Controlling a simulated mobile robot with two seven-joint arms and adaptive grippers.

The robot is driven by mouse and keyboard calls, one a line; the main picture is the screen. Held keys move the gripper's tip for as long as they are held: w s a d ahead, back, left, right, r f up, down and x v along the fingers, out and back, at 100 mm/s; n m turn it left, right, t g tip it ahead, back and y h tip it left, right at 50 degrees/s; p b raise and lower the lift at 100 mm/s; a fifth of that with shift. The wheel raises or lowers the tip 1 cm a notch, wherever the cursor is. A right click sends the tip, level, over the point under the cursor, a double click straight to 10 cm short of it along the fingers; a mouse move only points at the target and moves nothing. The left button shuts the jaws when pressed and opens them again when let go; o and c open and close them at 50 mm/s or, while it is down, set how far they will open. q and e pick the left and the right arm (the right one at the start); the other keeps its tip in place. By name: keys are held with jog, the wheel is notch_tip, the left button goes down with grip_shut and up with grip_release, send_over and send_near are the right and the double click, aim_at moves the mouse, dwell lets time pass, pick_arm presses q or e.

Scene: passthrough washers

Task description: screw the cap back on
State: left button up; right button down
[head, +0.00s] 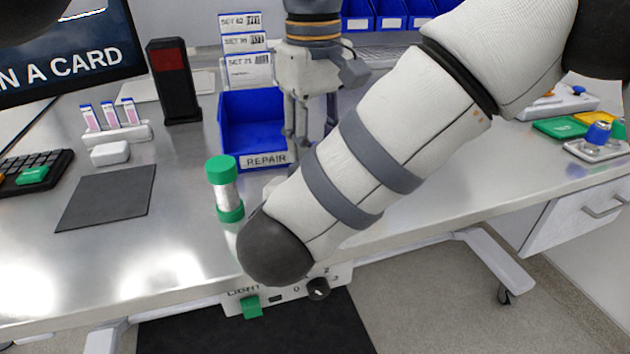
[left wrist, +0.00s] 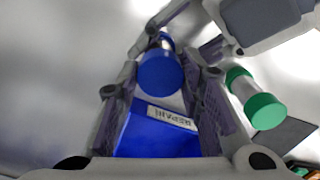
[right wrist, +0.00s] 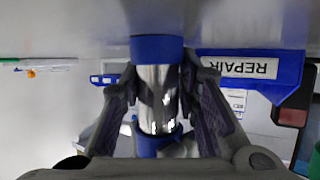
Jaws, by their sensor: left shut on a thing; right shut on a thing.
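In the head view my left gripper (head: 310,135) points down in front of the blue bin. In the left wrist view the left gripper (left wrist: 160,70) is shut on a blue cap (left wrist: 158,76), seen from its flat end. In the right wrist view my right gripper (right wrist: 160,85) is shut on the silver body of a canister (right wrist: 155,100) with blue ends. That view is upside down. One blue end (right wrist: 157,48) is at its top; the blue cap (right wrist: 155,144) is against the other. I cannot tell whether it is threaded. My right arm hides the canister in the head view.
A green-capped canister (head: 226,190) stands on the bench left of my right arm; it also shows in the left wrist view (left wrist: 255,98). The blue REPAIR bin (head: 240,140) is behind. A dark mat (head: 107,197) and keyboard lie left. The front-left bench is clear.

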pick_arm(q)
jog(key=m, duration=1.6)
jog(key=shift+f, duration=0.1)
pick_arm(e)
jog(key=shift+f, duration=0.1)
pick_arm(q)
jog(key=m, duration=0.5)
jog(key=shift+s, duration=0.1)
jog(key=o, duration=1.3)
jog(key=shift+o, duration=0.2)
notch_tip(320, 180, up, 8)
jog(key=shift+a+f, duration=0.15)
jog(key=shift+f, duration=0.1)
pick_arm(e)
jog(key=c, duration=1.1)
grip_release()
